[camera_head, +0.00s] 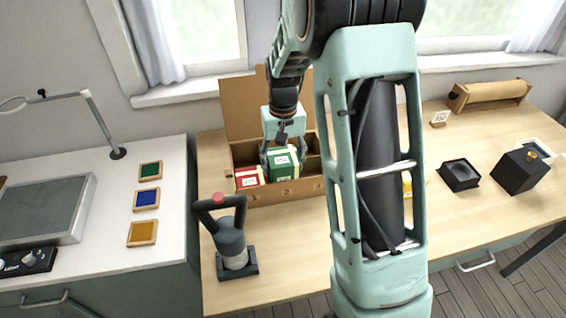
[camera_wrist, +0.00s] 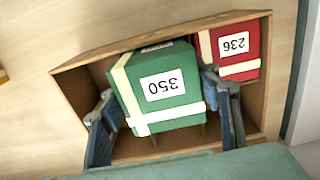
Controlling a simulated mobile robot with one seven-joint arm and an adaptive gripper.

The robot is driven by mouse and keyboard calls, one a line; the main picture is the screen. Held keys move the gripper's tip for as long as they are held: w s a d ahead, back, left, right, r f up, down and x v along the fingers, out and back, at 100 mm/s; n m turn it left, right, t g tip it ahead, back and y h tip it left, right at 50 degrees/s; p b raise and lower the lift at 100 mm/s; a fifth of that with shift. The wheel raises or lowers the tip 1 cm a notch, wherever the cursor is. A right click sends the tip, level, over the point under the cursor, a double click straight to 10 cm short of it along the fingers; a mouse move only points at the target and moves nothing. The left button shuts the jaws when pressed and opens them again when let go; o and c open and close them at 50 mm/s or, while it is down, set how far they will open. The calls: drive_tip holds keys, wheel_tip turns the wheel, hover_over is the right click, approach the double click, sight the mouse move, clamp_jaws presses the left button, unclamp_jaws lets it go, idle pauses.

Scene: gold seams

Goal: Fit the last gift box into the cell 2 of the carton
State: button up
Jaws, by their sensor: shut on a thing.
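My gripper (camera_head: 282,146) is shut on a green gift box (camera_head: 284,164) with cream ribbon. Its label reads 350 in the wrist view (camera_wrist: 180,112), where one finger lies along each side. The open brown carton (camera_head: 289,191) stands on the wooden table with its lid flap up at the back. A red gift box (camera_head: 248,177), labelled 236, sits in the carton's left end in the head view. The green box is over the carton, right of the red one, and its top stands higher. Its underside is hidden, so its depth in the cell cannot be told.
A dark grey stamp-like tool (camera_head: 232,245) stands in front of the carton. Colour pads (camera_head: 147,199) lie on the white counter at left. A black box (camera_head: 519,171), a small black tray (camera_head: 460,175) and a paper roll (camera_head: 490,93) are at right.

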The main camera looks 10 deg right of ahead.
sight(283, 157)
drive_tip(key=shift+f, duration=0.35)
drive_tip(key=o, duration=1.5)
drive_tip(key=shift+o, duration=0.3)
drive_tip(key=o, duration=0.3)
drive_tip(key=shift+r, duration=0.1)
drive_tip(key=shift+r+p, duration=2.7)
drive_tip(key=shift+r, duration=1.3)
